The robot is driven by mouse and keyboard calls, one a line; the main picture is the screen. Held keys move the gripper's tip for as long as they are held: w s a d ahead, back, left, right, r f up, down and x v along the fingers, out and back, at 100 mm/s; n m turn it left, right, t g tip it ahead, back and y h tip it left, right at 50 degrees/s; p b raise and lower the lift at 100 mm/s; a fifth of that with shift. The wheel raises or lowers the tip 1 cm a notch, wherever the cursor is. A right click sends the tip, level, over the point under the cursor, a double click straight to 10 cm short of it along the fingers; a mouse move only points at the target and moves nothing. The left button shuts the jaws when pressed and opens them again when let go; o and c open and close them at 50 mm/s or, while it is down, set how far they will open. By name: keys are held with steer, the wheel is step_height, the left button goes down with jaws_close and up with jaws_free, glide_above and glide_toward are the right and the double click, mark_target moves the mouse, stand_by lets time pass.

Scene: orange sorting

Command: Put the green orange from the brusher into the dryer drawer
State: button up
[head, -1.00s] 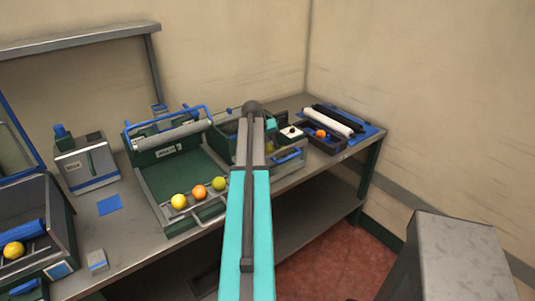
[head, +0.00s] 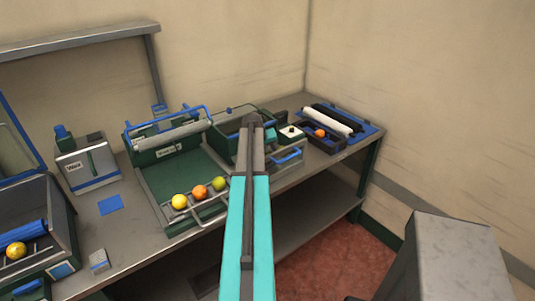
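A green-yellow orange (head: 219,184) sits at the right end of a row of three in the front tray of the green machine (head: 165,180) at the middle left. A yellow one (head: 180,202) and an orange one (head: 200,192) lie beside it. A drawer unit with a blue handle (head: 287,155) stands to the right, partly hidden behind my turquoise arm. A small turquoise part, likely of my wrist, shows just right of the arm's far end, over this unit. My gripper's fingers are hidden, so I cannot see whether they hold anything. The machine labels are too small to read.
An open dark bin (head: 323,140) holding an orange fruit stands at the right, by white and black rollers (head: 333,120). A box with a blue knob (head: 86,160) and a machine with a yellow fruit (head: 16,250) stand left. A grey block (head: 455,255) rises at front right.

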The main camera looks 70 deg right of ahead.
steer(key=shift+f, duration=0.2)
steer(key=o, duration=0.9)
steer(key=shift+r, duration=0.25)
steer(key=b+v, duration=0.2)
steer(key=v, duration=1)
steer(key=shift+b, duration=0.3)
